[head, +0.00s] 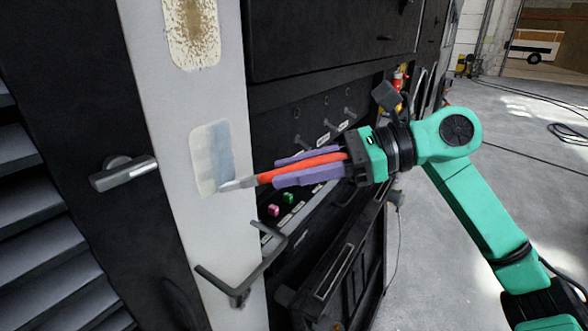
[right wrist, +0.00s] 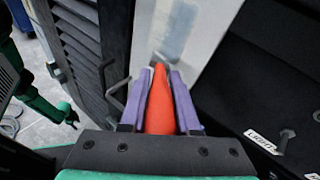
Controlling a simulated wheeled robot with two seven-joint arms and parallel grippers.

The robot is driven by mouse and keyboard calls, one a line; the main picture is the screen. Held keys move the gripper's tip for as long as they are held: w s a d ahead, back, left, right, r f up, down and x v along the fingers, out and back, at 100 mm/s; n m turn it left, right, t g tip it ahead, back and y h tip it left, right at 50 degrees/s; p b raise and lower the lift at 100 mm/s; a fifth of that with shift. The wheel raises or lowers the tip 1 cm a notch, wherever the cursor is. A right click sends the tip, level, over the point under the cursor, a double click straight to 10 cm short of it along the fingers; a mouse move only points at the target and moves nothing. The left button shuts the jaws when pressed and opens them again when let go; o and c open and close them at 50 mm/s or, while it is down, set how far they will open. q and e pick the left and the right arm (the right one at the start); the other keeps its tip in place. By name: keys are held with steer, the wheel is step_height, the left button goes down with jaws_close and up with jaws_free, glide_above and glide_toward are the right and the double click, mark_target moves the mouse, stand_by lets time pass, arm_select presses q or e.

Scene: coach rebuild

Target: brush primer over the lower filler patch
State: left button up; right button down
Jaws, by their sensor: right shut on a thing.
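The lower filler patch (head: 203,160) is a pale cream rounded rectangle on the white panel. A blue-grey band (head: 221,145) covers its right side; the left side is cream. It also shows in the right wrist view (right wrist: 178,30). My right gripper (head: 275,169) is shut on the red handle of a brush (head: 300,167). The brush points left, and its pale tip (head: 232,185) is at the lower right part of the patch, seemingly touching it. In the right wrist view the red handle (right wrist: 160,105) lies between the purple fingers. My left gripper is not in view.
An upper patch (head: 192,30) with a speckled, rusty surface is higher on the white panel (head: 160,90). A grey handle (head: 125,172) is to the left, and a bent dark handle (head: 240,280) sticks out below. Dark cabinets with levers and small coloured blocks (head: 274,210) are at the right.

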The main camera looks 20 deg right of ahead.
steer(key=shift+f, duration=0.65)
steer(key=shift+s+a+r, duration=0.1)
steer(key=shift+s+a, duration=0.3)
arm_select(q)
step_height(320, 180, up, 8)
steer(key=p, duration=0.8)
steer(key=shift+p, duration=0.4)
arm_select(e)
step_height(320, 180, up, 11)
steer(key=shift+a, duration=0.15)
arm_select(q)
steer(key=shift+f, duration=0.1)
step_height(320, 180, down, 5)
steer(key=b, duration=0.4)
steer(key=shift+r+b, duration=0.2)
steer(key=shift+b, duration=0.15)
arm_select(e)
steer(key=s+d, duration=0.4)
steer(key=shift+s, duration=0.35)
